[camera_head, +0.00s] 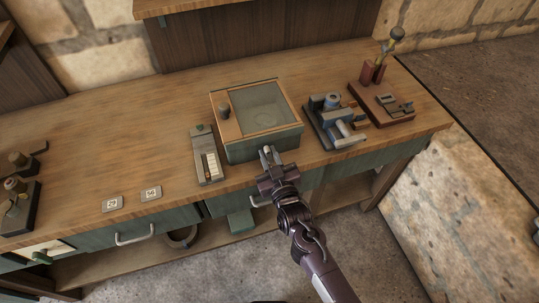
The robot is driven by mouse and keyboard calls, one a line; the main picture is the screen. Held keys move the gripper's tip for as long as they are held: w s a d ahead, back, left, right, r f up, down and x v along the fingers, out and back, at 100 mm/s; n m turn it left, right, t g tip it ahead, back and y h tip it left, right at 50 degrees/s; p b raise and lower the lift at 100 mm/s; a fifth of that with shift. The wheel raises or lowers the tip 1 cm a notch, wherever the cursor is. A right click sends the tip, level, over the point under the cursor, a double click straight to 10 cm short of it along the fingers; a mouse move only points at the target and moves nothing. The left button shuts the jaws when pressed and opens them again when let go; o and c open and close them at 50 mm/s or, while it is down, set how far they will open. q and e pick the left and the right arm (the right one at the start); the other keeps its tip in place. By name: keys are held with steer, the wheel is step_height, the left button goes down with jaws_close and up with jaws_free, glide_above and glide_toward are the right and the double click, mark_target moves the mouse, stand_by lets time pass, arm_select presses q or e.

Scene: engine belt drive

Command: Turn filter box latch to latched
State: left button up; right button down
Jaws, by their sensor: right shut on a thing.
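The filter box (287,139) stands near the front edge of the wooden bench. It has green walls and a closed lid (262,106) with a tan frame, a clear pane and a dark knob at its left. My right gripper (268,155) reaches in from the lower right to the middle of the box's front wall. Its jaws are shut on the small latch there. The fingers mostly hide the latch, so its angle cannot be made out. My left gripper is not in view.
A narrow grey gauge block (207,156) stands close to the box's left. A grey clamp-like device (334,121) and a red-brown stand (382,104) are at its right. Two number tags (151,193) lie at the front left. Drawers with handles (135,237) are below. The bench's left middle is clear.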

steer(key=n, duration=0.4)
steer(key=shift+n+p, duration=0.3)
steer(key=shift+p, duration=0.05)
steer(key=n, duration=0.3)
steer(key=shift+n, duration=0.4)
steer(key=n+p, duration=0.1)
steer(key=n, duration=0.3)
steer(key=shift+a+f, duration=0.1)
steer(key=shift+a, duration=0.05)
steer(key=shift+n+p, duration=0.4)
steer(key=shift+n, duration=1.3)
steer(key=shift+f+n, duration=0.1)
steer(key=shift+n, duration=0.2)
steer(key=c, duration=1.4)
jaws_free()
